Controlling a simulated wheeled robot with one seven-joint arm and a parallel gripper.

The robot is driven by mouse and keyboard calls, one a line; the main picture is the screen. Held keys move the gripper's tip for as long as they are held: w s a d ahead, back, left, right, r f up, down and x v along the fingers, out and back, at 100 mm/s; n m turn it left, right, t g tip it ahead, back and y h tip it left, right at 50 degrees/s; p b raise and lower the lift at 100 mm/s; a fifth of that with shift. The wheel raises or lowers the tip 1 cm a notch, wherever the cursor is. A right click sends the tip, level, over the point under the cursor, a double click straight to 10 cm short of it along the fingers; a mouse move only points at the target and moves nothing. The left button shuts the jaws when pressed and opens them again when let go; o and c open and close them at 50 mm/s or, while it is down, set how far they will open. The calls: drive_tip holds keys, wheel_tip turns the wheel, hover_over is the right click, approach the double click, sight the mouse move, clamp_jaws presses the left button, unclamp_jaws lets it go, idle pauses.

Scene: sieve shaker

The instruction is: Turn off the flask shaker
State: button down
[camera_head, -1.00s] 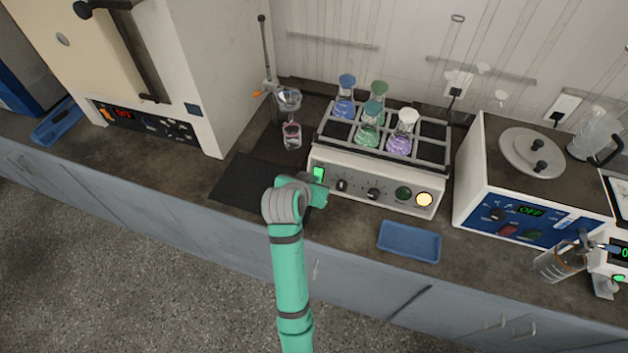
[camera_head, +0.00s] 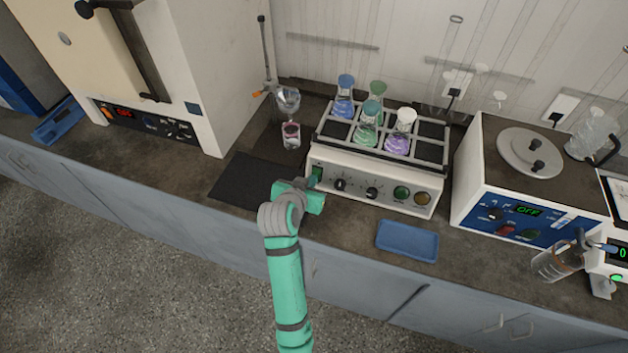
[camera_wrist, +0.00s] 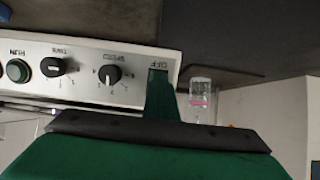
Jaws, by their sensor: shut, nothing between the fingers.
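The flask shaker (camera_head: 371,190) is a white box with a rack of stoppered flasks on top. Its rocker switch (camera_head: 317,172) at the left end of the front panel is dark green and unlit. The amber lamp (camera_head: 422,198) at the right end is dark. In the wrist view the panel (camera_wrist: 85,76) appears upside down, with an OFF label (camera_wrist: 158,65) at the switch. My gripper (camera_wrist: 160,80) is shut and empty, its tip at the switch and hiding most of it; I cannot tell whether it touches. In the head view my gripper (camera_head: 314,187) is in front of the switch.
A blue tray (camera_head: 408,241) lies in front of the shaker's right half. A black mat (camera_head: 243,181) lies to its left, with a small beaker (camera_head: 291,135) behind. A white device with a blue panel (camera_head: 525,220) stands at right, showing OFF.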

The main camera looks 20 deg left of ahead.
drive_tip(key=shift+w+d+f, duration=0.2)
drive_tip(key=shift+d+f, duration=0.05)
drive_tip(key=shift+d, duration=0.25)
drive_tip(key=shift+w+r, duration=0.2)
drive_tip(key=shift+r, duration=0.8)
drive_tip(key=shift+s+a+r, duration=0.3)
drive_tip(key=shift+s, duration=0.05)
drive_tip(key=v, duration=1.3)
drive_tip(key=shift+a, duration=0.15)
drive_tip(key=shift+w+a+r+g, duration=0.1)
drive_tip(key=shift+w+r+g, duration=0.15)
drive_tip(key=shift+g, duration=0.45)
